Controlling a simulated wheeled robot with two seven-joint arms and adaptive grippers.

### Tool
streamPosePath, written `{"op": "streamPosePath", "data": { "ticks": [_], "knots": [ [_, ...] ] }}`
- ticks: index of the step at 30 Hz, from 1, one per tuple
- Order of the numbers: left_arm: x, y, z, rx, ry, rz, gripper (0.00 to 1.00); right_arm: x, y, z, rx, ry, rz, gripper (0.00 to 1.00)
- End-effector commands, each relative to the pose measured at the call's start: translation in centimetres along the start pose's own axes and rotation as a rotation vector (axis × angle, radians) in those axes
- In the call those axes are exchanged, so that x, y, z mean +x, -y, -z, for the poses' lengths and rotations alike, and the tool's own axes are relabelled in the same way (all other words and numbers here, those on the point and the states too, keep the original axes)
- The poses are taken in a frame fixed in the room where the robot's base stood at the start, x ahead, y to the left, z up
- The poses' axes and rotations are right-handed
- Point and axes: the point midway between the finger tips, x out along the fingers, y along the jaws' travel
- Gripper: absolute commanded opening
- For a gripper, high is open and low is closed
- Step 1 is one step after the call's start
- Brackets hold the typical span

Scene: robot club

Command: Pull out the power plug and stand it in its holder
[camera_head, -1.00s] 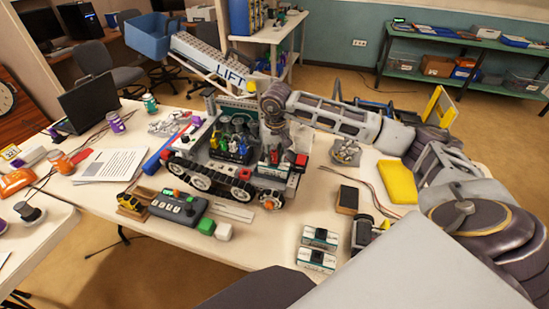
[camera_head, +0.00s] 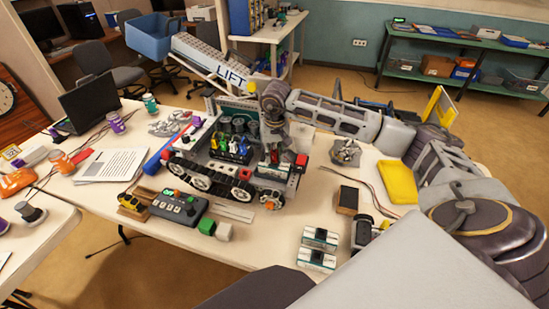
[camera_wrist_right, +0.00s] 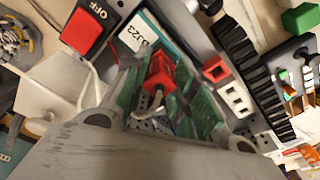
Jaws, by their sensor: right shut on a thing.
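A tracked robot vehicle (camera_head: 205,180) with a grey boom marked LIFT stands on the table. My right gripper (camera_head: 273,134) reaches down over the right end of its deck. My left gripper is out of view.
A red OFF switch (camera_wrist_right: 84,29) and a battery labelled DJ23 (camera_wrist_right: 140,35) are close to the gripper. A grey control box (camera_head: 179,207) and two batteries (camera_head: 318,248) lie in front of the vehicle. A yellow case (camera_head: 397,181) lies to the right.

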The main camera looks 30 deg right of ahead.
Motion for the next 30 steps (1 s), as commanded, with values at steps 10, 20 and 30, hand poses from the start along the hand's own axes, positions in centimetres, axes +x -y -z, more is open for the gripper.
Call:
{"op": "streamPosePath", "data": {
  "ticks": [10,20,30],
  "knots": [
    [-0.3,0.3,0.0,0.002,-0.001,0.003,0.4,-0.7,-0.2,0.3,0.005,-0.007,-0.003,0.0],
    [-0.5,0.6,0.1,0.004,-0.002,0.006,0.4,-1.2,-0.1,0.3,0.003,-0.005,-0.001,0.0],
    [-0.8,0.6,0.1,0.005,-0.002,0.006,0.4,-1.7,-0.1,0.3,0.003,-0.005,0.0,0.0]
  ]
}}
